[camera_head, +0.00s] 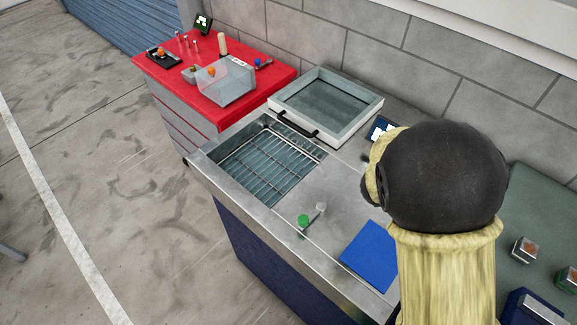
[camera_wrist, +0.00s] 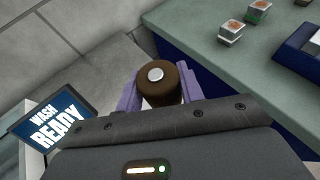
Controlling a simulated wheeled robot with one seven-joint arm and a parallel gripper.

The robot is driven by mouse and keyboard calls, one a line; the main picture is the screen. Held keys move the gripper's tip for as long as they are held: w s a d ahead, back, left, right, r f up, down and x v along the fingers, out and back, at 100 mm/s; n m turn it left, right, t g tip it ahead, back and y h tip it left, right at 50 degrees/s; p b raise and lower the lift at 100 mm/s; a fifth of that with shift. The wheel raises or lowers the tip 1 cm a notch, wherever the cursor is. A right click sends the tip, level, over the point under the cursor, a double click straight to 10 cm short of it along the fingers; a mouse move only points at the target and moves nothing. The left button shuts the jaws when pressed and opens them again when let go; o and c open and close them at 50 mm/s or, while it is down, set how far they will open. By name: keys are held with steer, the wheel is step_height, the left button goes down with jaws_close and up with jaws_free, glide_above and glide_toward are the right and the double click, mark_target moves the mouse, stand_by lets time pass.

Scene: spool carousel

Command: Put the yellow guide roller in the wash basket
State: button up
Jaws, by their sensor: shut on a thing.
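My gripper (camera_wrist: 160,90) shows in the wrist view with its purple fingers shut on a round brown roller (camera_wrist: 168,76) with a pale metal centre. The roller looks brown here, not yellow, and its lower part is hidden. In the head view my arm hides the gripper and the roller. The wire wash basket (camera_head: 268,167) sits in the metal basin at the left of the steel counter, and looks empty. I see no clearly yellow roller elsewhere.
The basin's framed lid (camera_head: 372,106) stands open behind it. A green knob (camera_head: 303,220) and a blue mat (camera_head: 370,252) are on the counter. A screen (camera_wrist: 55,125) reads "WASH READY". A red cart (camera_head: 160,72) carries small parts and a clear bin. Small boxes (camera_wrist: 231,33) stand on the green bench.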

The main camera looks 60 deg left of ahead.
steer(key=a+f+n+y+b, duration=0.1)
steer(key=a, duration=0.2)
steer(key=s+a+f+n+y+b, duration=0.1)
steer(key=a, duration=0.3)
steer(key=a+f+n+y+b, duration=0.1)
steer(key=a, duration=0.3)
steer(key=shift+s+f+t+b, duration=0.15)
steer(key=shift+s+t+b, duration=0.15)
steer(key=shift+s+b, duration=0.1)
steer(key=s+a+n+y+b, duration=0.1)
steer(key=a, duration=0.2)
steer(key=s+a+f+n+y+b, duration=0.1)
steer(key=a+y, duration=0.1)
steer(key=a, duration=0.2)
steer(key=s+a+f+n+y+b, duration=0.1)
steer(key=s+a+b, duration=0.1)
steer(key=a, duration=0.2)
steer(key=shift+s+a+y, duration=0.1)
steer(key=shift+y, duration=0.3)
steer(key=s+a+n+g+y+b, duration=0.4)
steer(key=s+a+n+y+b, duration=0.2)
steer(key=s+a, duration=0.8)
steer(key=a+n+b, duration=0.1)
steer(key=a, duration=0.2)
steer(key=shift+f, duration=0.35)
steer(key=shift+f+b, duration=1.05)
steer(key=shift+f, duration=2.1)
steer(key=shift+f+b, duration=0.4)
steer(key=shift+f, duration=1.45)
